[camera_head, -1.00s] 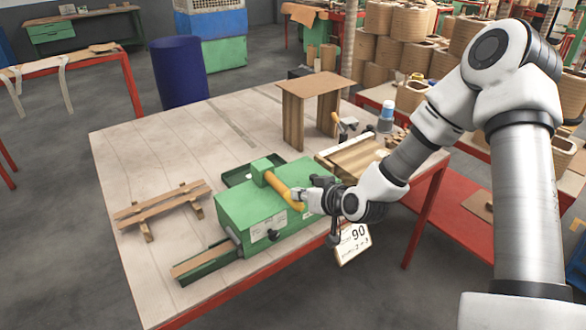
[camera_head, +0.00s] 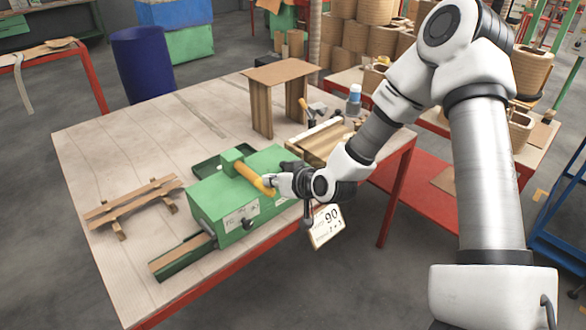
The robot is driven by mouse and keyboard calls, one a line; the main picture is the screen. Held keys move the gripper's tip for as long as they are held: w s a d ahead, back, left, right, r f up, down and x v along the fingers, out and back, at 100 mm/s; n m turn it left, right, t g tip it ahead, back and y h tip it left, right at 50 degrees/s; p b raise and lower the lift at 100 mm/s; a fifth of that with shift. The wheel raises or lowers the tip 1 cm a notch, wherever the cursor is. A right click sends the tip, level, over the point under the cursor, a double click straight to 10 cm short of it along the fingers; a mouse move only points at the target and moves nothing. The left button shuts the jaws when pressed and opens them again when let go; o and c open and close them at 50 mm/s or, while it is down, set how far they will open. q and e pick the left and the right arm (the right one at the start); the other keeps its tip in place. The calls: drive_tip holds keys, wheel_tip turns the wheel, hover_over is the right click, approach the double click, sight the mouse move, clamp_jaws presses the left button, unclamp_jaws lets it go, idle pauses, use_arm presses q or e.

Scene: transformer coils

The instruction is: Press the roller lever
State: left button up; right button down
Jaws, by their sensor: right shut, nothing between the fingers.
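The roller lever (camera_head: 249,176) is a yellow-orange bar on top of a green machine (camera_head: 215,197) near the front edge of the table. It slopes down from a green block to the right. My right gripper (camera_head: 271,183) is at the lever's right end, shut with nothing in it. It looks close to or touching the lever end; I cannot tell which. The gripper and its wrist hide part of the machine's right side. My left gripper is out of view.
The wooden table (camera_head: 110,265) has free room at its left and back. A wooden rack (camera_head: 130,203) lies left of the machine. A "90" sign (camera_head: 327,226) hangs at the front edge.

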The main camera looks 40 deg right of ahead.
drive_tip(key=r, duration=0.1)
drive_tip(key=r+p, duration=0.1)
drive_tip(key=r, duration=0.1)
drive_tip(key=shift+w+d+r, duration=0.1)
drive_tip(key=shift+d+r, duration=0.15)
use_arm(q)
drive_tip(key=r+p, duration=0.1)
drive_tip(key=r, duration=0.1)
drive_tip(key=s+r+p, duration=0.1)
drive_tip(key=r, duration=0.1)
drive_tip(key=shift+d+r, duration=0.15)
use_arm(e)
drive_tip(key=s+d+r, duration=0.1)
drive_tip(key=s, duration=0.9)
drive_tip(key=shift+d+t, duration=0.15)
drive_tip(key=shift+t, duration=0.15)
